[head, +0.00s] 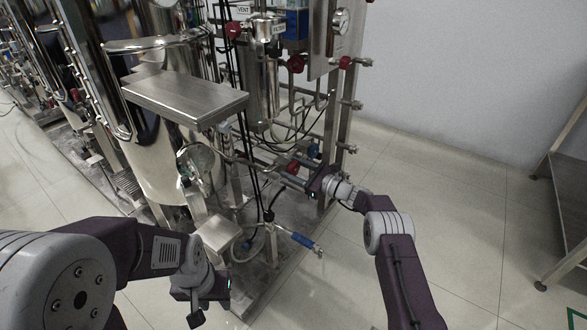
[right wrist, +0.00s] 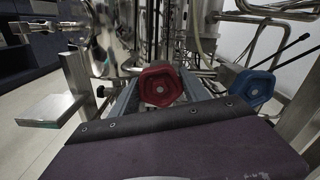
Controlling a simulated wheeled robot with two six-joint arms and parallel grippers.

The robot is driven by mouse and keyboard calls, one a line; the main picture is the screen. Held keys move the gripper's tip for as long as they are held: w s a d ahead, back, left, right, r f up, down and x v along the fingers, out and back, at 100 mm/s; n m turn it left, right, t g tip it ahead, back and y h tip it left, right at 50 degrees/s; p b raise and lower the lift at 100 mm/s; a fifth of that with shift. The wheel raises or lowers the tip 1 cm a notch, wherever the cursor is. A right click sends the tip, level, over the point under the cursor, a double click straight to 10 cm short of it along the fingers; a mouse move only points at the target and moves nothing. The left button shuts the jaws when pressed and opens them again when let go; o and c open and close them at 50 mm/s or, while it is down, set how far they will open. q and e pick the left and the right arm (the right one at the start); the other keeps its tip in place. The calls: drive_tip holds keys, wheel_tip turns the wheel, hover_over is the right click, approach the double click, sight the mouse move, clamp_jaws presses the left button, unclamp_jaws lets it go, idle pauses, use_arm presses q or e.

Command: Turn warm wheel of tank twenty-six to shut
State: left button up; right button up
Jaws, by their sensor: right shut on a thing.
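A red hand wheel (right wrist: 160,86) sits between the two fingers of my right gripper (right wrist: 161,92) in the right wrist view, and the gripper is shut on it. In the head view this red wheel (head: 293,167) shows low on the skid's right side, just left of my right gripper (head: 305,175). A blue hand wheel (right wrist: 254,86) is to the right of the red one, clear of the fingers; it also shows in the head view (head: 313,150). My left gripper (head: 203,308) hangs low over the floor in front of the skid, apart from the wheels; its jaws are unclear.
More red wheels (head: 296,63) sit higher on the skid's pipes. A blue-handled valve (head: 302,240) sticks out at the skid's lower front. A flat steel box (head: 185,97) juts out at the left. The tiled floor to the right is open up to a metal table (head: 562,190).

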drive_tip(key=shift+m, duration=1.6)
drive_tip(key=shift+f, duration=0.1)
drive_tip(key=o, duration=1.4)
drive_tip(key=shift+c, duration=0.2)
